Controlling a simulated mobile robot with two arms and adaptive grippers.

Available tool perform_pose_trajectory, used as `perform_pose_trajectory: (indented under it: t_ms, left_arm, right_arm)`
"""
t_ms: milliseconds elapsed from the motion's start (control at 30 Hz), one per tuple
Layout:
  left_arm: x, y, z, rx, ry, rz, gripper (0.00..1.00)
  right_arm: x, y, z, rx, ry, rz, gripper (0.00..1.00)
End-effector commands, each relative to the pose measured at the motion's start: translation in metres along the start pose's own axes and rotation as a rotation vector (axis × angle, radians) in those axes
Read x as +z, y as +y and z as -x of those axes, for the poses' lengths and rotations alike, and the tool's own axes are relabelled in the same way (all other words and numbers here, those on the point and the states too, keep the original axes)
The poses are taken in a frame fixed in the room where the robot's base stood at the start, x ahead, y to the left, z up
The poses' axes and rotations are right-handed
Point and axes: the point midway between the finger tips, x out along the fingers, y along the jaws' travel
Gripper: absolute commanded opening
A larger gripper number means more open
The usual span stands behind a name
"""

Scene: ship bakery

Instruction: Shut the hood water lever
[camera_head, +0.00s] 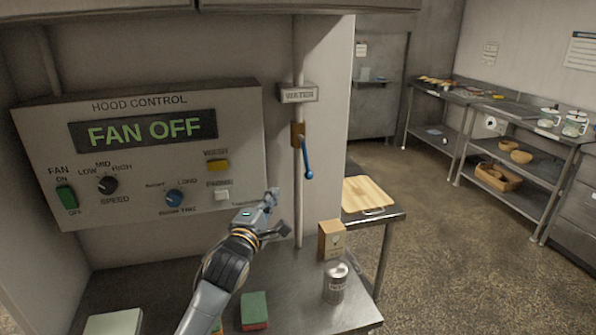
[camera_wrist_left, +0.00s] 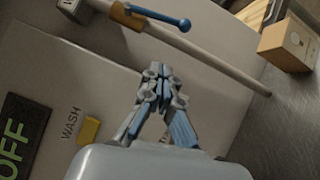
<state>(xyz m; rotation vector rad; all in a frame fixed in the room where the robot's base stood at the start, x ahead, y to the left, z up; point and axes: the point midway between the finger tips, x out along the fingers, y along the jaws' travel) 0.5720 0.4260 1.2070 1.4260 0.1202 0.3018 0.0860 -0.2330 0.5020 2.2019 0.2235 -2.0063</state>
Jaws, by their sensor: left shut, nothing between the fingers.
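The water lever (camera_head: 308,163) has a blue handle and hangs down, slanting slightly right, from a brass valve (camera_head: 298,134) on a vertical pipe. A "WATER" label (camera_head: 298,94) sits above it. In the left wrist view the blue lever (camera_wrist_left: 160,16) and the brass valve (camera_wrist_left: 126,14) show at the top. My left gripper (camera_head: 277,195) is shut and empty, below and left of the lever and apart from it. It also shows in the left wrist view (camera_wrist_left: 163,72), in front of the panel. My right gripper is not in view.
The hood control panel (camera_head: 232,106) reads "FAN OFF" and stands left of the pipe. Below, a steel counter (camera_head: 290,318) holds a can (camera_head: 335,283), a small box (camera_head: 332,240) and a sponge (camera_head: 254,310). A cutting board (camera_head: 367,194) lies on a table to the right.

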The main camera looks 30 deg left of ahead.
Motion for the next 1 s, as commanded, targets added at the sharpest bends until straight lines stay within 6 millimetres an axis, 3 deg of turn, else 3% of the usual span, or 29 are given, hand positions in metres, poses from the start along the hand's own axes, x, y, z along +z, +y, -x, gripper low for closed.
perform_pose_trajectory:
  t_ms: [467,500,733,1000]
  left_arm:
    - [0.0,0.004,-0.092,-0.001,0.001,-0.004,0.0]
    - [0.007,0.005,-0.097,-0.001,-0.001,0.0,0.0]
    - [0.025,0.002,-0.114,-0.002,0.0,-0.001,0.0]
    - [0.029,-0.001,-0.117,-0.002,0.0,-0.002,0.0]
  right_arm:
    - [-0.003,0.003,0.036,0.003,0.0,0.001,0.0]
    - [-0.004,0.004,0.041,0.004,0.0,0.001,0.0]
    - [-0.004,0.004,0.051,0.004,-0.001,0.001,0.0]
    - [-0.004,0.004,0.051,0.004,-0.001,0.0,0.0]
